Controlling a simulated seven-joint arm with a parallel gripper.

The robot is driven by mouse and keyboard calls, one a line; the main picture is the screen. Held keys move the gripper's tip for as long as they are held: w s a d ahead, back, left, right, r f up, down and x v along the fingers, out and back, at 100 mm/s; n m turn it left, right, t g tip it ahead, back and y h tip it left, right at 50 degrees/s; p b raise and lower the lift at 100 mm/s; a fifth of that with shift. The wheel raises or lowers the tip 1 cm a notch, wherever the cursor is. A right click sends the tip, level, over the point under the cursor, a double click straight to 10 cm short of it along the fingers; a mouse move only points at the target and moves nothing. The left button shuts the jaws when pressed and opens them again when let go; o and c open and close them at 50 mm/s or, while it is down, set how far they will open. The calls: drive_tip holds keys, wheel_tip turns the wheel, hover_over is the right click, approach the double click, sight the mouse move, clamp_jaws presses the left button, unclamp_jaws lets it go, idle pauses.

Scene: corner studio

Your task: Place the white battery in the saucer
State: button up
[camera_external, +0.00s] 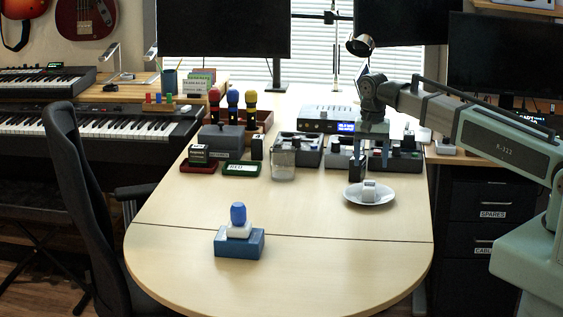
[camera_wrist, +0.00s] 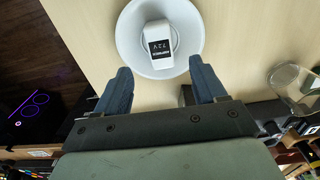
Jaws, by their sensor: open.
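The white battery (camera_wrist: 159,38) lies inside the white saucer (camera_wrist: 131,52) in the wrist view, its dark label facing the camera. In the external view the battery (camera_external: 368,189) also shows in the saucer (camera_external: 354,198), on the right part of the table. My gripper (camera_wrist: 160,84) is open and empty. Its two dark blue fingers are apart, and the saucer with the battery lies beyond their tips. In the external view my gripper (camera_external: 357,178) is just behind and above the saucer; I cannot tell the exact gap.
A glass jar (camera_external: 284,160) stands left of the saucer. A row of grey chargers (camera_external: 338,153) and a box with a blue display (camera_external: 327,120) stand behind. A blue block with a knob (camera_external: 239,243) stands at the front. The table between is clear.

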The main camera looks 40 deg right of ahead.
drive_tip(key=shift+r, duration=1.75)
